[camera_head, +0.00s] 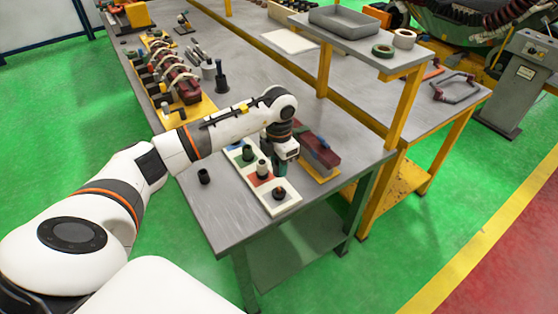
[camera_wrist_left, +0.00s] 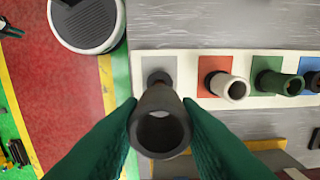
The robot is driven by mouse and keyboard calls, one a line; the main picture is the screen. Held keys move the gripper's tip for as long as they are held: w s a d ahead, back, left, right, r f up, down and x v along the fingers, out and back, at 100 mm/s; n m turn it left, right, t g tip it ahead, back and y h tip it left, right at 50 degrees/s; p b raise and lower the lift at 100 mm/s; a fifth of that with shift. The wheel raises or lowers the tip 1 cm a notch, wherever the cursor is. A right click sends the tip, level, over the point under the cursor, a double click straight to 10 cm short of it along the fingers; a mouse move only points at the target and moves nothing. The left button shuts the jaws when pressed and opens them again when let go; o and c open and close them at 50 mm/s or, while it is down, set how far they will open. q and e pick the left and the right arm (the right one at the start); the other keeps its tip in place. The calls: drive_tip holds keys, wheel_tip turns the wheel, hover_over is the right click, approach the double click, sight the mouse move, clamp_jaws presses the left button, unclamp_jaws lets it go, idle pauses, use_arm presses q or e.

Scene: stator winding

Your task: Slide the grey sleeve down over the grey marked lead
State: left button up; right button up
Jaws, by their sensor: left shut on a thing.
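My left gripper (camera_head: 280,167) is over the near end of a white board (camera_head: 287,205). In the left wrist view its green fingers (camera_wrist_left: 160,130) are shut on the grey sleeve (camera_wrist_left: 148,105), an open-ended tube seen nearly end-on. The sleeve's far end overlaps the grey square (camera_wrist_left: 158,64) of the board. A dark round part shows there, and the sleeve hides most of the grey lead. My right gripper is not in view.
Beside it on the board are a white sleeve (camera_wrist_left: 230,87) on red, a green sleeve (camera_wrist_left: 280,83) on green and a dark sleeve on blue (camera_wrist_left: 312,80). A maroon block (camera_head: 318,150) stands right of the arm. A black cylinder (camera_head: 203,176) stands on the left.

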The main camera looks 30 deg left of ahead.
sight(279, 188)
use_arm(q)
drive_tip(key=shift+f+b, duration=1.8)
drive_tip(key=shift+f, duration=1.05)
drive_tip(key=shift+f+b, duration=0.75)
drive_tip(key=shift+f, duration=0.1)
drive_tip(key=o, duration=1)
wheel_tip(279, 188, up, 12)
drive_tip(key=shift+b, duration=1.1)
drive_tip(key=shift+d, duration=0.1)
